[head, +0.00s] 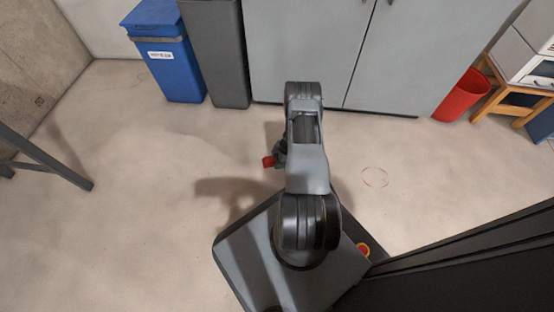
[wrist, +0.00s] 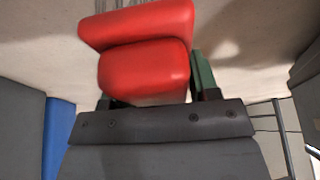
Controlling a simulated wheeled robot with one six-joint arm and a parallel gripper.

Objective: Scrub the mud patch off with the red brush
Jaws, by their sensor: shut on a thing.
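The red brush (wrist: 145,68) fills the upper middle of the wrist view, between the fingers of my gripper (wrist: 152,84). My gripper is shut on its red body. Pale bristles show at the top edge of that view. In the head view a small red part of the brush (head: 268,161) shows left of my arm, and my gripper (head: 280,154) is mostly hidden behind the arm. I see no brown mud patch in either view. A faint reddish ring outline (head: 375,177) lies on the floor right of my arm, with bare floor inside it.
A blue bin (head: 170,62) and a dark grey bin (head: 221,60) stand at the back left, beside grey cabinets (head: 300,50). A red bucket (head: 461,96) and a wooden stool (head: 497,100) are at the back right. A dark table leg (head: 50,158) is at the left. The floor between is clear.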

